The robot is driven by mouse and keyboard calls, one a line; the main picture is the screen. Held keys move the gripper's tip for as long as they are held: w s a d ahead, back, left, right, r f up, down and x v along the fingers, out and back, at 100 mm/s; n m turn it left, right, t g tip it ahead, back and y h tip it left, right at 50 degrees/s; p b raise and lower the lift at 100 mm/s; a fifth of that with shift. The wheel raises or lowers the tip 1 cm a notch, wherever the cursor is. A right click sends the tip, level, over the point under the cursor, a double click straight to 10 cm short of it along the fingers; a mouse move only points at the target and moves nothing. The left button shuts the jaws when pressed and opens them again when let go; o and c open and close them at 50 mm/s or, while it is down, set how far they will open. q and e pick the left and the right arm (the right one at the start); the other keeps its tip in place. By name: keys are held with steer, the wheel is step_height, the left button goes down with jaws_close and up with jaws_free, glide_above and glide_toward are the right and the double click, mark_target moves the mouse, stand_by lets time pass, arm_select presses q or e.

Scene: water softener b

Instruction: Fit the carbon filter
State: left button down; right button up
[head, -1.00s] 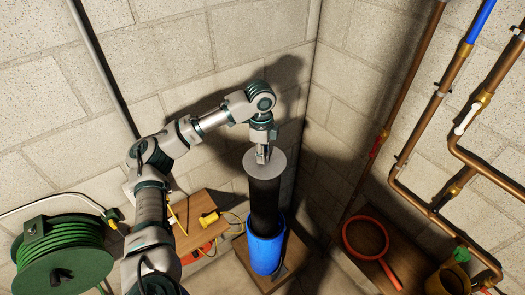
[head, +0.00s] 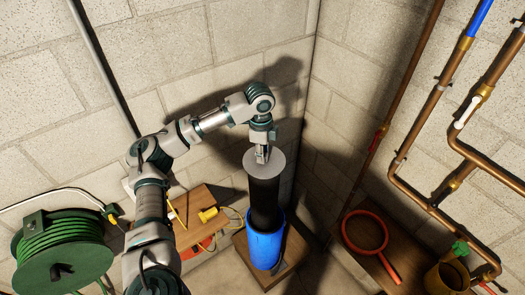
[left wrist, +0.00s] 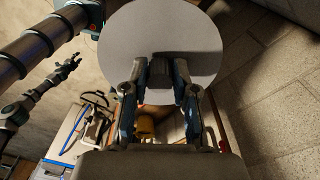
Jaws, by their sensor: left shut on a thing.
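The carbon filter (head: 265,200) is a long black cylinder with a flat grey top cap. It stands nearly upright, its lower part inside the open top of the blue housing (head: 265,246); its lower end is hidden. My left gripper (head: 262,155) is shut on a small dark knob at the cap. In the left wrist view, the grey cap (left wrist: 185,22) lies beyond the fingers, with the dark knob between the fingertips. My right gripper (left wrist: 68,66) shows small at the left of that view, its fingers apart and empty, away from the filter.
The housing stands on a low wooden board in the wall corner. A green hose reel (head: 62,250) is at left, beside a wooden shelf (head: 195,205) with a yellow fitting (head: 208,215). At right are a red ring wrench (head: 366,232) on another shelf and copper pipes (head: 430,130).

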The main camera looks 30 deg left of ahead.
arm_select(q)
steer(key=shift+f, duration=1.25)
steer(key=shift+f+b, duration=0.4)
steer(key=shift+f, duration=1.25)
step_height(320, 180, down, 14)
steer(key=b, duration=0.1)
steer(key=shift+f+b, duration=0.25)
steer(key=shift+b, duration=0.15)
stand_by(4.0)
